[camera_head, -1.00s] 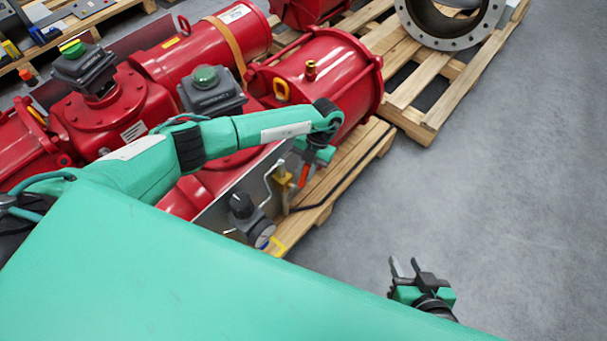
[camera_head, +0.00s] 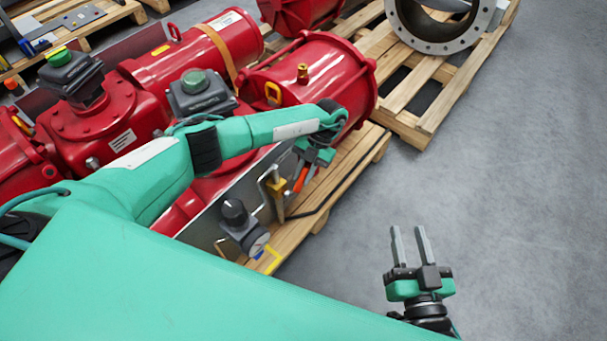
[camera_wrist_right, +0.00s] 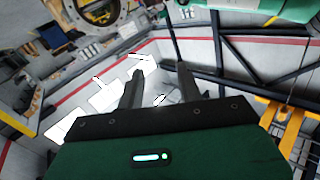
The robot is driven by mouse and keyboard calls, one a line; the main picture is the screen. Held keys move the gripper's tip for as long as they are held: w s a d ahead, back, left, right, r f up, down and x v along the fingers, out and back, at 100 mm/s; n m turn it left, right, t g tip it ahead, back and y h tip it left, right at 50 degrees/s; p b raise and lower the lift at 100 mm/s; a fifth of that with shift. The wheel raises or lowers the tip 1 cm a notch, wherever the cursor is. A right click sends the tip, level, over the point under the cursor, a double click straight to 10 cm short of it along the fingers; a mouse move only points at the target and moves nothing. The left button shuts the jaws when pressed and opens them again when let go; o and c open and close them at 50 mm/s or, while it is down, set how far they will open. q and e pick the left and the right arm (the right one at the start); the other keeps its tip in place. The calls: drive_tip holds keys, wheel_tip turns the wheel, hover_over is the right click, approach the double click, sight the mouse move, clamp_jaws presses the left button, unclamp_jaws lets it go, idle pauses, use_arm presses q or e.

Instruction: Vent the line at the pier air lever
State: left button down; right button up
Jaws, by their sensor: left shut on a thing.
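The air lever (camera_head: 300,179) has an orange-red handle and stands beside a brass-coloured valve body (camera_head: 277,187) on the grey panel along the near side of the red actuator. My left gripper (camera_head: 307,168) reaches over the actuator and points down at the lever. It is shut on the lever's handle; its fingertips are small and partly hidden in the head view. My right gripper (camera_head: 409,245) is open and empty over the grey floor, fingers apart. Its two fingers also show in the right wrist view (camera_wrist_right: 158,85) with nothing between them.
A black-knobbed regulator with a gauge (camera_head: 242,225) sits left of the lever. The red actuator cylinder (camera_head: 325,80) lies behind on a wooden pallet (camera_head: 345,170). A flanged ring (camera_head: 440,45) rests on another pallet at top right. The floor (camera_head: 520,180) at right is clear.

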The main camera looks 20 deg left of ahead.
drive_tip(key=shift+a, duration=0.15)
drive_tip(key=c, duration=0.5)
drive_tip(key=w+a+f+n+g+y, duration=0.1)
drive_tip(key=a+f+n, duration=0.1)
drive_tip(key=a+n, duration=0.1)
drive_tip(key=w+a+f+n+g+y, duration=0.1)
drive_tip(key=a+f+n, duration=0.1)
drive_tip(key=a, duration=0.3)
drive_tip(key=w+a+f+n+g+y, duration=0.1)
drive_tip(key=a+f+n, duration=0.1)
drive_tip(key=a+n, duration=0.2)
drive_tip(key=shift+w+f+n+g, duration=0.25)
drive_tip(key=shift+w+n+g, duration=0.05)
drive_tip(key=shift+w, duration=0.1)
clamp_jaws()
drive_tip(key=n+g, duration=0.3)
drive_tip(key=n, duration=0.6)
approach(297, 184)
drive_tip(key=w+a+r, duration=0.2)
drive_tip(key=a, duration=0.2)
drive_tip(key=shift+w+d+f+y, duration=0.1)
drive_tip(key=shift+w+f, duration=0.2)
drive_tip(key=shift+w, duration=0.25)
drive_tip(key=shift+w+f+y, duration=0.1)
drive_tip(key=shift+w+f, duration=0.25)
drive_tip(key=shift+w, duration=0.15)
drive_tip(key=shift+w+d+f+y, duration=0.1)
drive_tip(key=shift+w+f, duration=0.2)
drive_tip(key=shift+w, duration=0.25)
